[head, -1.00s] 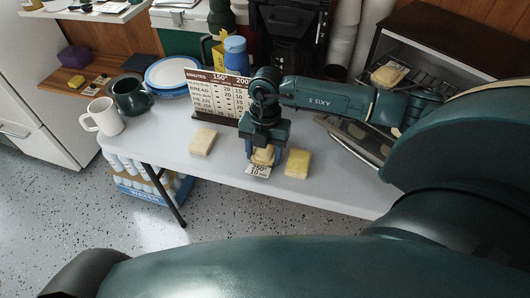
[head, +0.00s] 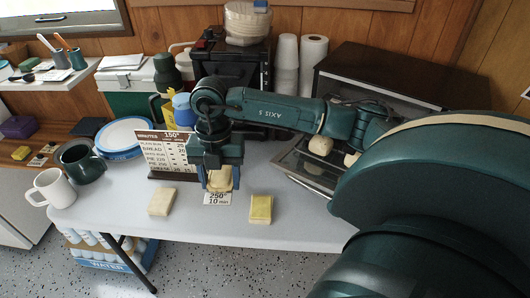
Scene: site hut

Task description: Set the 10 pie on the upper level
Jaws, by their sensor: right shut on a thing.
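My right gripper (head: 221,184) is shut on a pale pie (head: 221,177), which it hides in part. The pie is at a white card (head: 217,199) reading 250° and 10 min; I cannot tell whether it touches the card. One pale pie (head: 161,201) lies on the table to the left, and a yellow-topped one (head: 260,208) to the right. The oven (head: 357,72) stands at the right with its door (head: 303,168) open. Two pale items, one round (head: 320,145) and one partly hidden (head: 351,159), are at its opening. My left gripper is out of view.
Plates (head: 124,135), a green mug (head: 84,164) and a white mug (head: 52,188) are at the table's left. A blue-capped bottle (head: 182,106) stands behind the board. The table's front strip (head: 205,228) is clear.

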